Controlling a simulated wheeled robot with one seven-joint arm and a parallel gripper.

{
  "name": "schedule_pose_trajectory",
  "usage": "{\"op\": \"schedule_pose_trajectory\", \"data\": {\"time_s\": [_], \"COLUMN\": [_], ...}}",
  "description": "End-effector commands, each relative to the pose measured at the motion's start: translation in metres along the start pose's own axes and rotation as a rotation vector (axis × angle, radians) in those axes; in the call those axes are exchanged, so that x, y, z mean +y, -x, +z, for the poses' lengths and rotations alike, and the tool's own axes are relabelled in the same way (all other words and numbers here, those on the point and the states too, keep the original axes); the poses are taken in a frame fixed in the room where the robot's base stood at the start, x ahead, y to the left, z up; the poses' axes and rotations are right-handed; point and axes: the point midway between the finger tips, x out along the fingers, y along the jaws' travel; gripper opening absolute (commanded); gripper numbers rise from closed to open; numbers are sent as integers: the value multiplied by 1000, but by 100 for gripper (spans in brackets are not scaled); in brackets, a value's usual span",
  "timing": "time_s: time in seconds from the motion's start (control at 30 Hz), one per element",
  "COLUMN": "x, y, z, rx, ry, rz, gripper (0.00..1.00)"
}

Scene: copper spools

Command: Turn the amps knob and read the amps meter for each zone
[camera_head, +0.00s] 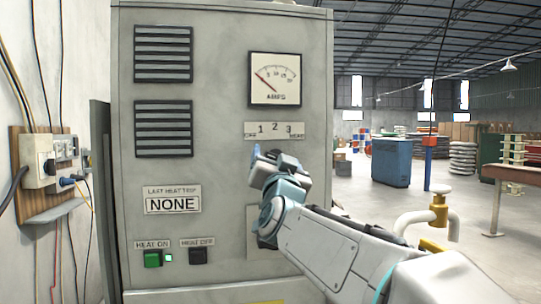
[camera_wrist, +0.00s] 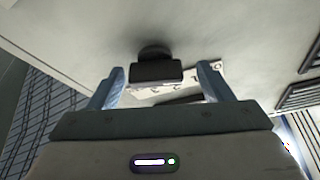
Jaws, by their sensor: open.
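The amps meter (camera_head: 275,79) is a white dial in a black frame, high on the grey cabinet. Its thin needle leans to the upper left, toward the low end of the scale. Below it is a label plate (camera_head: 275,131) marked OFF, 1, 2, 3 and a blurred last word. My gripper (camera_head: 269,160) is at the panel just under this plate and hides the knob in the head view. In the wrist view, the black knob (camera_wrist: 156,70) shows between the spread fingers of my open gripper (camera_wrist: 161,78). I cannot tell whether either finger touches it.
A pipe with a yellow valve (camera_head: 439,208) stands right of my arm.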

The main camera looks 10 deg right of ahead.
Motion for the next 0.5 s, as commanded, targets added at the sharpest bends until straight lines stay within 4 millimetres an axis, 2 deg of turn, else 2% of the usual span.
{"op": "schedule_pose_trajectory", "data": {"time_s": [0.27,0.43,0.5], "x": [7,7,7], "y": [-2,-2,-2], "z": [-2,-2,-2], "rx": [4,4,4], "ry": [5,5,5], "rz": [11,11,11], "gripper": [73,28,28]}}
